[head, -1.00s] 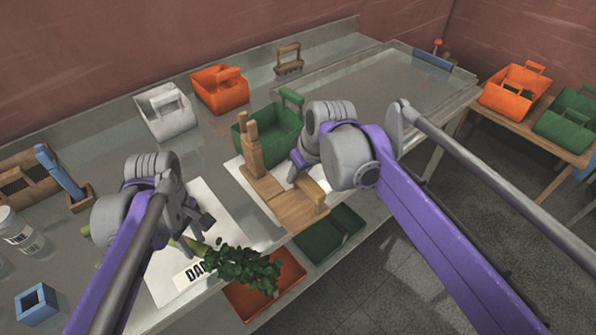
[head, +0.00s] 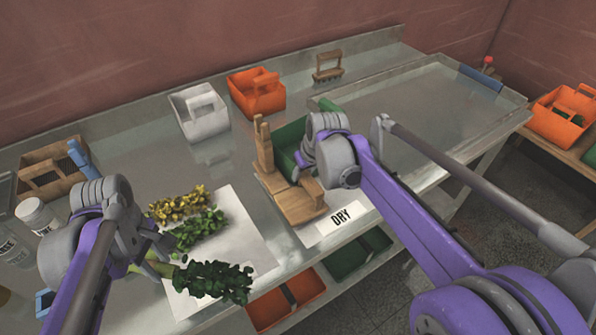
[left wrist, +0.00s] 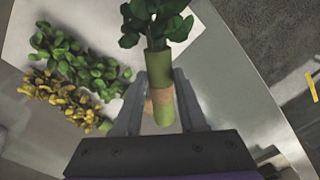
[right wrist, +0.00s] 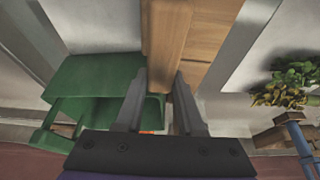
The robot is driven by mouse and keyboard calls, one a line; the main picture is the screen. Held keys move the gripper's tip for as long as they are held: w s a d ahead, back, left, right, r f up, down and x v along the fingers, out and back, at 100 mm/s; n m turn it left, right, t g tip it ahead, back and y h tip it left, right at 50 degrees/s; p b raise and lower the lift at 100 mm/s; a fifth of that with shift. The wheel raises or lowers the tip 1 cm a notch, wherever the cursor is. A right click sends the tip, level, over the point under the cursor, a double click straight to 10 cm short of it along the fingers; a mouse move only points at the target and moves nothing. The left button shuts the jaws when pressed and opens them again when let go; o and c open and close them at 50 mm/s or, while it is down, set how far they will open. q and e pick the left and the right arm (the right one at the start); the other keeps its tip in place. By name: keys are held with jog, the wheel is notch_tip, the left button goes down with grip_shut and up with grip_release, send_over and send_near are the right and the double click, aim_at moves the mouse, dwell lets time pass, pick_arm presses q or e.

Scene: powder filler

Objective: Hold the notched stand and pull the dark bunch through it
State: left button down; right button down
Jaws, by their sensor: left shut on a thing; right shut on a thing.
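The wooden notched stand (head: 300,207) is upright near the table's front edge, with a tall post at its back left. My right gripper (head: 303,168) is shut on its wood, which also shows between the fingers in the right wrist view (right wrist: 166,35). The dark green leafy bunch (head: 212,281) is to the left of the stand and apart from it. My left gripper (left wrist: 160,108) is shut on its thick pale stem, around a tan band, with the leaves pointing right in the head view. The stand's notch is not clearly seen.
A yellow bunch (head: 178,203) and a green bunch (head: 203,230) lie on a white sheet (head: 245,228). A green carrier (head: 290,137) stands close behind the stand. White (head: 200,112) and orange (head: 258,95) carriers stand further back. A DRY label (head: 342,218) lies by the stand.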

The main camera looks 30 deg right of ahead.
pick_arm(q)
jog(key=shift+s, duration=0.1)
pick_arm(e)
jog(key=shift+s, duration=0.1)
